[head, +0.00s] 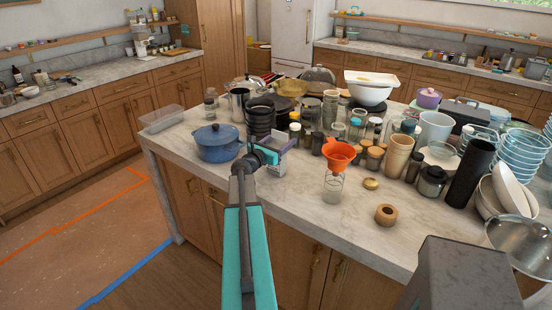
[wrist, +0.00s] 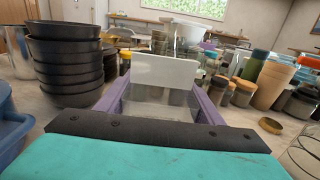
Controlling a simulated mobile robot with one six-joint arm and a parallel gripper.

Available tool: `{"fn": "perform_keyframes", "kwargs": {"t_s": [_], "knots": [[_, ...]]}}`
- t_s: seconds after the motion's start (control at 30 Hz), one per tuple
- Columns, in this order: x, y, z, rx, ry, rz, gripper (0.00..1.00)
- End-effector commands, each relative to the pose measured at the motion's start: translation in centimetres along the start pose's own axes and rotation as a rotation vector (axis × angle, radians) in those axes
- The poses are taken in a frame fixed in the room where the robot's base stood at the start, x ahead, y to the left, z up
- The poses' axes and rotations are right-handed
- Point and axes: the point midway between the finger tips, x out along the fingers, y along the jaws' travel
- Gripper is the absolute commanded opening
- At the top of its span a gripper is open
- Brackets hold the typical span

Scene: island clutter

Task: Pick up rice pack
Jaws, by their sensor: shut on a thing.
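My gripper (head: 275,154) is at the front edge of the island, just right of the blue pot. Its two purple fingers (wrist: 161,96) show in the wrist view, shut on a pale, flat-faced thing that I take to be the rice pack (wrist: 164,70). The pack has a white upper band and a clearer, greyish lower part. It stands upright between the fingers.
The blue pot (head: 217,143) and stacked black bowls (wrist: 65,60) stand close on the left. An orange funnel on a glass jar (head: 338,153) is to the right. Jars crowd the counter behind. Some bare counter (head: 300,190) lies at the front.

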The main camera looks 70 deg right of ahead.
Motion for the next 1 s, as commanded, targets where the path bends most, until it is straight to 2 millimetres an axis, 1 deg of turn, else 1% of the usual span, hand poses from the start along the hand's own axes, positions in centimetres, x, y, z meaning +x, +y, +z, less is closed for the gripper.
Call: {"fn": "perform_keyframes", "kwargs": {"t_s": [0.03,0.1,0.33,0.47,0.67,0.87,0.9,1.0], "knots": [[0.0,0.0,0.0,0.0,0.0,0.001,0.22],[0.0,0.0,0.1,-0.001,-0.001,0.001,0.14],[0.0,0.1,0.1,0.0,-0.001,0.001,0.14],[-0.1,0.1,0.5,0.0,-0.001,0.002,0.14],[-0.2,0.3,1.9,-0.001,-0.002,0.005,0.14],[-0.5,0.7,4.2,0.0,-0.002,0.01,0.14],[-1.1,0.3,3.7,0.0,0.0,0.01,0.14],[-2.2,-0.2,3.7,0.0,0.0,0.011,0.14]]}}
